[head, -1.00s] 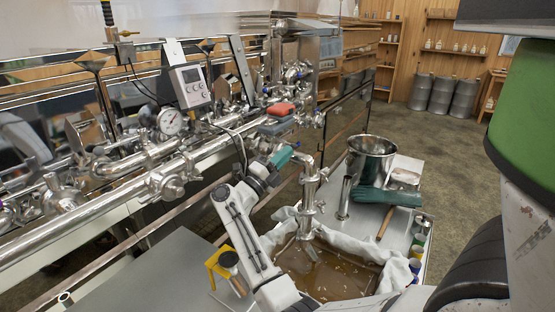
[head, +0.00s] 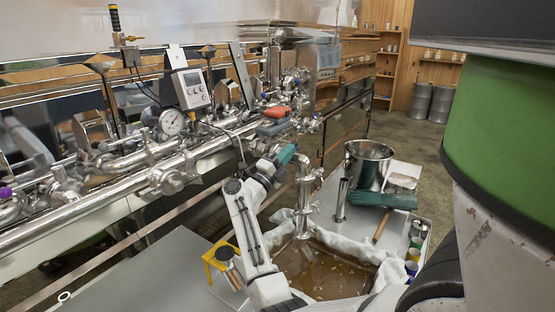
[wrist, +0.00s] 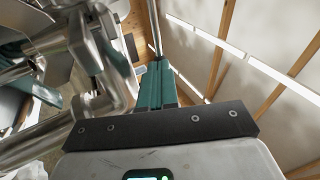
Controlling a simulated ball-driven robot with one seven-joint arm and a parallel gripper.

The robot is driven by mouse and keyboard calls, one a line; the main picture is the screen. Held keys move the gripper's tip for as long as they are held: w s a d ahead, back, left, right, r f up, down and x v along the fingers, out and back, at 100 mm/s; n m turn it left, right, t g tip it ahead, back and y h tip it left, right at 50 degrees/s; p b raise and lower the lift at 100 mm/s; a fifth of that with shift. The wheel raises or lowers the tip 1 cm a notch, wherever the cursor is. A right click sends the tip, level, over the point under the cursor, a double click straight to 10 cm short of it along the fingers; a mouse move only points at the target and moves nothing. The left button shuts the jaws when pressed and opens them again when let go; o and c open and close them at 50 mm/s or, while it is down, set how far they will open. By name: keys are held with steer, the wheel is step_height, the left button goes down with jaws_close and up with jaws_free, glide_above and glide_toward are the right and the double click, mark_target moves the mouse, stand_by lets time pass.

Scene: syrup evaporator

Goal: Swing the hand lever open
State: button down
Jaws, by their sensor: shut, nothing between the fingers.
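My gripper (head: 286,155) has teal fingers and is in the middle of the head view, beside the pipework and just left of the upright metal spout (head: 304,190). In the wrist view its teal fingers (wrist: 157,84) are together and hold nothing. A thin metal rod (wrist: 154,28) rises just beyond the fingertips there; I cannot tell whether it touches them or is the hand lever. Polished valve fittings (wrist: 100,55) fill the left of the wrist view. In the head view, my gripper and arm hide part of the pipework, and no hand lever shows clearly.
A tray of amber syrup (head: 335,277) lined with white cloth lies below the spout. A long pipe (head: 110,202) with a gauge (head: 171,122) runs left.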

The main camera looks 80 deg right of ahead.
steer(key=shift+s+d, duration=0.3)
steer(key=b+v, duration=0.2)
steer(key=v, duration=0.5)
steer(key=shift+a+f+b, duration=0.15)
steer(key=shift+a+b, duration=0.1)
steer(key=shift+b, duration=0.1)
steer(key=shift+w, duration=0.15)
